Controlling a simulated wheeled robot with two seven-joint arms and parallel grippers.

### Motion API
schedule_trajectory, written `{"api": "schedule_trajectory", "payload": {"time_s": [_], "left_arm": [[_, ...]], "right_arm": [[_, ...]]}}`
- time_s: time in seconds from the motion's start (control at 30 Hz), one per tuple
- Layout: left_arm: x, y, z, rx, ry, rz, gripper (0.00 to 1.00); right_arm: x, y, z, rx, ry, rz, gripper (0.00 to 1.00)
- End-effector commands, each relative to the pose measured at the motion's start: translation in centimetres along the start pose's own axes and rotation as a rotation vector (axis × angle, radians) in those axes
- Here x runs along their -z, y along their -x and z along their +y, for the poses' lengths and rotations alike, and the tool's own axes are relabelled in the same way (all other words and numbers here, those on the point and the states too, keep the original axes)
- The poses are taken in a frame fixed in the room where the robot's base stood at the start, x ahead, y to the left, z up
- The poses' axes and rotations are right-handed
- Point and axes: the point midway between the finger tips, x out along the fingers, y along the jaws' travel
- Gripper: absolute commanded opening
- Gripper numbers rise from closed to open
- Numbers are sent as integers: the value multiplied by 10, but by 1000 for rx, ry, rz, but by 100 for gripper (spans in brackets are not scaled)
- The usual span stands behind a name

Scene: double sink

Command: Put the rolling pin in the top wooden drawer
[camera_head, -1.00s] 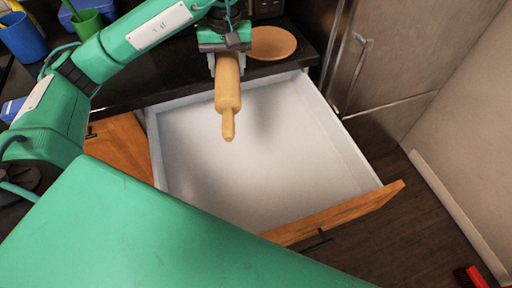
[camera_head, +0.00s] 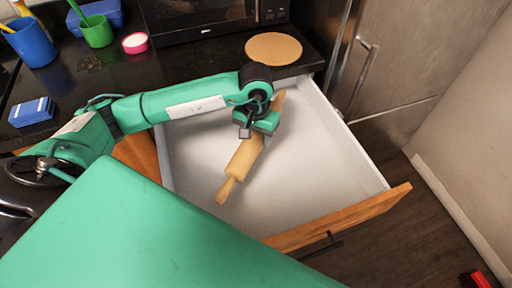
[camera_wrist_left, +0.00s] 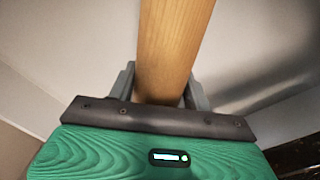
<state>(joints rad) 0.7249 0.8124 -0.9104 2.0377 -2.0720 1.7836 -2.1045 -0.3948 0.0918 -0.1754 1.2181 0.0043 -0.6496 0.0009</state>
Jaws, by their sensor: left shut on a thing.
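The wooden rolling pin (camera_head: 243,160) lies at a slant over the white inside of the open drawer, one handle pointing to the front left, the other to the back right. My left gripper (camera_head: 257,127) is shut on the rolling pin around its body, from above. In the left wrist view the pin (camera_wrist_left: 172,45) runs between the two fingers (camera_wrist_left: 160,95). The top wooden drawer (camera_head: 345,212) is pulled out, with a wooden front and dark handle. Whether the pin touches the drawer floor I cannot tell. My right gripper is not in view.
The dark counter (camera_head: 190,68) lies behind the drawer, with a round wooden board (camera_head: 273,48), a microwave (camera_head: 200,18), a pink-rimmed cup (camera_head: 135,43), a green cup (camera_head: 97,31) and a blue cup (camera_head: 30,43). A metal fridge (camera_head: 420,60) stands at the right.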

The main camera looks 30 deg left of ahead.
Motion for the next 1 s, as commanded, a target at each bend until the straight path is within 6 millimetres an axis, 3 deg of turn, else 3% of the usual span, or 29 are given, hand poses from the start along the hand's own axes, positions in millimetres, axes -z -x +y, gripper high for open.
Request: {"api": "schedule_trajectory", "payload": {"time_s": [0.27, 0.53, 0.7, 1.0], "left_arm": [[0, -21, 0, -1, 1, 0, 10], [0, -56, 0, -1, 1, -1, 10], [1, -58, 0, 0, 0, 3, 10], [1, -60, 0, 0, 0, 2, 10]], "right_arm": [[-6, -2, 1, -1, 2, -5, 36], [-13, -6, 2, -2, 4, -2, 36], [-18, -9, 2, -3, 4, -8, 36], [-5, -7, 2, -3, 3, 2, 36]]}}
